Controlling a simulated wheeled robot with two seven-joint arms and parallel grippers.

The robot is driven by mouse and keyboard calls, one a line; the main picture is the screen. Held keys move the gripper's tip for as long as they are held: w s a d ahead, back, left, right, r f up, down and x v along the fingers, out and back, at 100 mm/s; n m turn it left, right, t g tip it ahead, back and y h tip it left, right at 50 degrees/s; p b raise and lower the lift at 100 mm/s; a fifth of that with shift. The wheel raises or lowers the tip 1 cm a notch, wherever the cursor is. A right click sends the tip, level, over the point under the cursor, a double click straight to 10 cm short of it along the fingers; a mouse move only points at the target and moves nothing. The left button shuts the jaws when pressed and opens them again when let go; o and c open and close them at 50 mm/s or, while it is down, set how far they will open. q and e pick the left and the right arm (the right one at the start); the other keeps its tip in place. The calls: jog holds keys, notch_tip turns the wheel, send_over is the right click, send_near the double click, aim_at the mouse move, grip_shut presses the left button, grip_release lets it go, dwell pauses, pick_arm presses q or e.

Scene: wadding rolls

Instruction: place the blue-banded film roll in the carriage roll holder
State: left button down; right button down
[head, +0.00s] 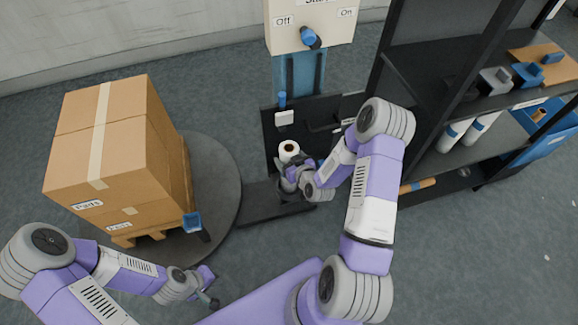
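A white film roll (289,149) with a brown core stands upright at the wrapping machine's carriage, below the white box on the mast. I cannot make out a blue band on it. My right gripper (287,172) is at the roll's lower part, close to the carriage. Its fingers are partly hidden, so I cannot tell whether it grips the roll. The holder under the roll is hidden too. My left gripper (213,289) is low at the bottom left, its fingers apart and empty, away from the roll.
A control box (285,35) tops the mast. Floor between turntable and my base is clear.

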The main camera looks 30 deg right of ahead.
jog(key=f+b, duration=0.1)
jog(key=f, duration=0.3)
jog(key=shift+w+f+b, duration=0.1)
jog(key=shift+w+b, duration=0.1)
jog(key=shift+b, duration=0.15)
jog(key=shift+c, duration=2.2)
grip_release()
jog(key=shift+f, duration=0.25)
jog(key=o, duration=0.4)
jog(key=shift+r, duration=0.1)
jog(key=shift+o, duration=0.2)
